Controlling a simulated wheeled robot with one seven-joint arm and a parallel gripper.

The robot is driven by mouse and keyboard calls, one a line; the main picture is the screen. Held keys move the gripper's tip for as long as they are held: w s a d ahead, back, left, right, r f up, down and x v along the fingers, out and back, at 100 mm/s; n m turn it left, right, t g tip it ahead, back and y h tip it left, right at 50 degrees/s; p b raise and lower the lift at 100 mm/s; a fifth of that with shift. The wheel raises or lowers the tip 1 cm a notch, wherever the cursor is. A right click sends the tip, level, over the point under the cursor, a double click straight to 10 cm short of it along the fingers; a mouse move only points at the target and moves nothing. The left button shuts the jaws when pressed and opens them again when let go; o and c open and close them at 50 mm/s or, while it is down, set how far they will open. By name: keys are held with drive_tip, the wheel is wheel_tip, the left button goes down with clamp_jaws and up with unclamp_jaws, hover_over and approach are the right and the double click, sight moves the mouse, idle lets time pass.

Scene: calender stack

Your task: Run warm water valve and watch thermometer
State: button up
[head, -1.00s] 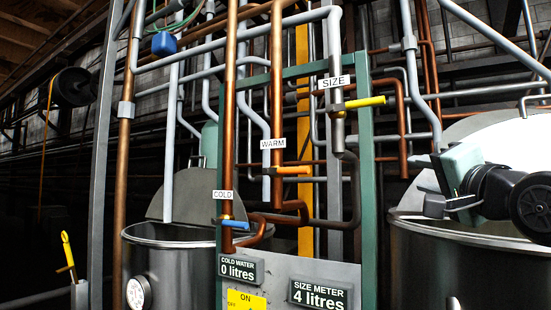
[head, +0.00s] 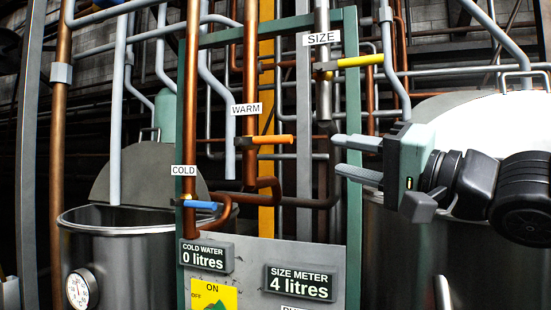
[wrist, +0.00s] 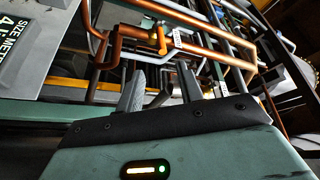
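The warm water valve (head: 270,139) has an orange handle pointing right, on a copper pipe below the WARM label (head: 246,109). The thermometer (head: 81,288) is a round white dial on the front of the left steel tank (head: 130,255); its reading is too small to tell. My gripper (head: 338,155) is open and empty, with its two grey fingers pointing left, to the right of the orange handle and apart from it. In the wrist view, the open fingers (wrist: 162,74) point towards the copper pipes, and nothing is between them.
A blue cold valve handle (head: 201,205) is lower left, and a yellow size valve handle (head: 358,61) is upper right. The panel displays read cold water 0 litres (head: 206,257) and size meter 4 litres (head: 300,283). A green frame post (head: 353,225) stands near my fingers.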

sight(285, 141)
drive_tip(key=b+x, duration=0.3)
drive_tip(key=x, duration=1.2)
drive_tip(key=shift+w+a, duration=0.1)
drive_tip(key=shift+r, duration=0.1)
clamp_jaws()
